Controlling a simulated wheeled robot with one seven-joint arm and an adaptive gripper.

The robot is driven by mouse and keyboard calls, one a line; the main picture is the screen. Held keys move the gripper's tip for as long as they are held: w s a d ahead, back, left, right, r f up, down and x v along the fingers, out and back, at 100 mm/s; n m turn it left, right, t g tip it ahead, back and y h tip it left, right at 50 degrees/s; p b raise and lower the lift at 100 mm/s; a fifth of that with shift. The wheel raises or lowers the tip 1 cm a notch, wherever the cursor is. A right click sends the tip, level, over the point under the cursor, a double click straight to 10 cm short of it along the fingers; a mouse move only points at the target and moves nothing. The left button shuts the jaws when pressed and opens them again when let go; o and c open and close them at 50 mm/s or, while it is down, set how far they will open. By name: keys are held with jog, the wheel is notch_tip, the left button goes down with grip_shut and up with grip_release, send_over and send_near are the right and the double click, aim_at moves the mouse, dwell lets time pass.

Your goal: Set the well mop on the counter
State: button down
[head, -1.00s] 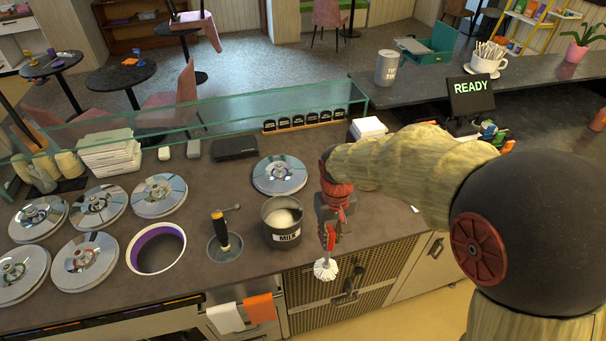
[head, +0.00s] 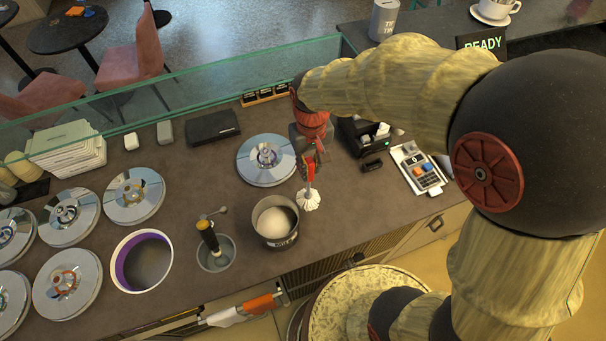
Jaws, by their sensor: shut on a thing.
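My gripper (head: 312,168) is shut on the well mop (head: 308,200), pointing down over the counter (head: 350,215). The mop's white, frayed head hangs lowest, and its handle is mostly hidden by the red fingers. The mop head is just right of and behind the dark milk can (head: 290,240), and in front of the right side of a round metal lid (head: 266,160). I cannot tell whether the mop head touches the counter.
An open well with a purple inner wall (head: 126,265) is at the left, among several lidded wells. A small well with a black-handled tool (head: 208,236) stands left of the can. A card terminal (head: 418,170) is at right. A glass screen (head: 200,85) runs along the back.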

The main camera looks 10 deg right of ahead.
aim_at(310, 161)
notch_tip(310, 161, down, 3)
jog(key=shift+w+f, duration=0.1)
jog(key=shift+f, duration=2.05)
jog(key=shift+r, duration=0.1)
jog(key=c, duration=1.7)
grip_release()
notch_tip(310, 161, up, 12)
jog(key=shift+r, duration=0.1)
jog(key=s+d+r+t, duration=0.2)
jog(key=s+d+r, duration=0.1)
jog(key=s+r, duration=0.1)
jog(key=s+d+r+m+t, duration=0.1)
jog(key=s+d+r, duration=0.2)
jog(key=s+r, duration=0.2)
jog(key=s+d+r+m+t, duration=0.1)
jog(key=s+d+r+t, duration=0.1)
jog(key=s+d+r, duration=0.1)
jog(key=shift+s+d+r+t, duration=0.15)
jog(key=shift+s+r, duration=0.2)
jog(key=shift+s, duration=0.2)
jog(key=shift+s+d+r+t, duration=0.1)
jog(key=shift+s+r+t, duration=0.05)
jog(key=shift+s+r, duration=0.3)
